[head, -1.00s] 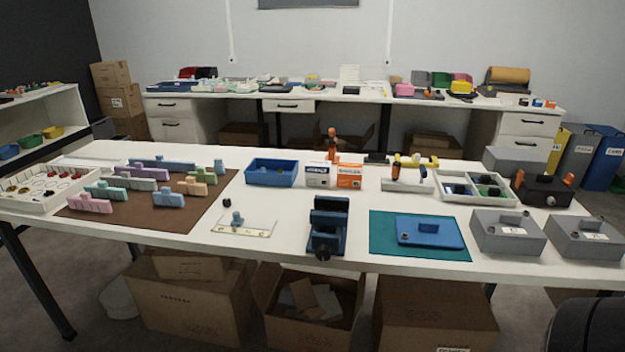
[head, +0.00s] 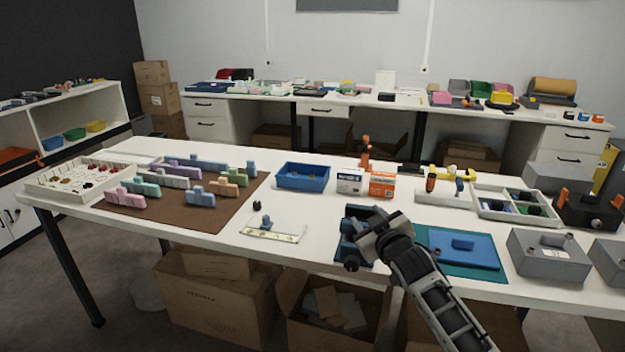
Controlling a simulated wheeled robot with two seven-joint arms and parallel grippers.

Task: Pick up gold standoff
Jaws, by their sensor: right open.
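A clear or white plate (head: 273,234) lies near the front edge of the table, with a small blue part (head: 266,222) standing on it. Tiny gold-coloured spots show along the plate; they are too small for me to tell whether one is the gold standoff. My right gripper (head: 368,226) is open and reaches in from the lower right. It appears in front of the dark blue vise (head: 352,225) and hides part of it. The gripper is to the right of the plate and apart from it. I see nothing between its fingers. My left gripper is not in view.
A white sorting tray (head: 50,195) and a brown mat (head: 235,207) with several coloured blocks are at the left. A blue bin (head: 302,178) stands behind the plate. A teal mat (head: 490,268) and a grey box (head: 545,258) are at the right.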

